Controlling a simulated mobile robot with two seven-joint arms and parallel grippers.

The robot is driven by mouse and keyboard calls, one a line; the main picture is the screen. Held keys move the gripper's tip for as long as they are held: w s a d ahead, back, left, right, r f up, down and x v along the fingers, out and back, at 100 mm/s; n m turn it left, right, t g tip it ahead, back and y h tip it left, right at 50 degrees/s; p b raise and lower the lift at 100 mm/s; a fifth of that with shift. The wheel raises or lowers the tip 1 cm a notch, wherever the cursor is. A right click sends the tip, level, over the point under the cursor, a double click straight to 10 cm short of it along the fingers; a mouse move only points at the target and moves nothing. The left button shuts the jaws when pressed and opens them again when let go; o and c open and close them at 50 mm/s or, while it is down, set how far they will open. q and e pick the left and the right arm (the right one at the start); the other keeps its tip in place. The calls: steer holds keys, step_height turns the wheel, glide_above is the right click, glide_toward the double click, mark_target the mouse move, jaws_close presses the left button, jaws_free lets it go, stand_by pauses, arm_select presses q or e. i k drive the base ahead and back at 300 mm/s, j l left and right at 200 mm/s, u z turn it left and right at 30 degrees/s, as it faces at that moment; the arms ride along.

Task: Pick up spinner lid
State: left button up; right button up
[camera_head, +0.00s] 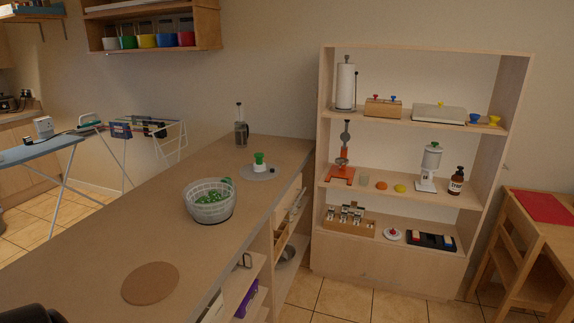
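The spinner lid (260,172), a flat grey disc with a green and white knob on top, lies on the wooden counter towards its far end. The salad spinner bowl (210,203), translucent and ribbed with green leaves inside, stands uncovered on the counter, nearer and to the left of the lid. The two are apart. Neither gripper shows. A dark rounded part at the bottom left corner may be part of my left arm; no fingers are visible on it.
A round brown mat (150,283) lies on the near counter (95,250). A French press (241,127) stands behind the lid. Open drawers (240,285) jut from the counter's right side. A shelf unit (400,265) stands to the right, with tiled floor before it.

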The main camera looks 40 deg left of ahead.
mark_target(252, 171)
steer(key=i+j+u, duration=0.1)
steer(key=i+u, duration=0.3)
steer(key=i, duration=0.35)
steer(key=i+l+u, duration=0.1)
steer(key=i+u, duration=0.3)
steer(key=i, duration=0.3)
steer(key=i+l+u, duration=0.1)
steer(key=i+u, duration=0.4)
steer(key=i+l+u, duration=0.3)
steer(key=u, duration=0.2)
steer(key=i+l+u, duration=0.45)
